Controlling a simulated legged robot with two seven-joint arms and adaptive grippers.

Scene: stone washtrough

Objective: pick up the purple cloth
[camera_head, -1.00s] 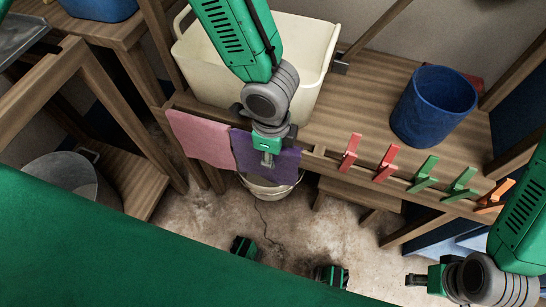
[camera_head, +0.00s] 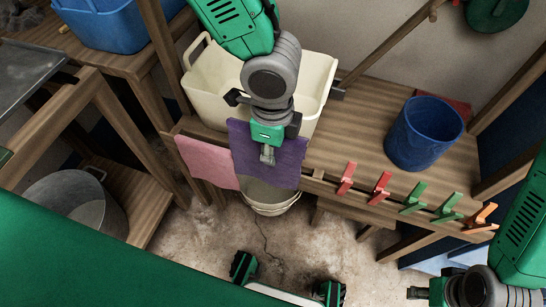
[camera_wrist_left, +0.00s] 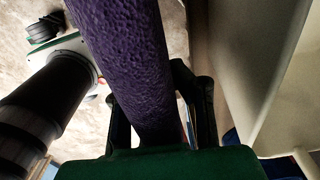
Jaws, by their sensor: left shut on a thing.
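The purple cloth (camera_head: 287,162) hangs at the front rail of the wooden bench, beside the pink cloth (camera_head: 208,160). Its upper part rises above the rail in front of the cream tub. My left gripper (camera_head: 267,152) is at the purple cloth and shut on it, and the arm hides part of the cloth. In the left wrist view the purple cloth (camera_wrist_left: 125,60) runs between the dark fingers (camera_wrist_left: 162,115). My right gripper (camera_head: 416,293) is low at the right, away from the cloth; its jaw opening is unclear.
The cream tub (camera_head: 204,75) stands behind the cloth. A blue bucket (camera_head: 424,135) is on the bench (camera_head: 350,125). Several clothespins (camera_head: 379,188) sit along the rail to the right. A pale bucket (camera_head: 270,200) is below the cloth. A metal tub (camera_head: 70,205) is at left.

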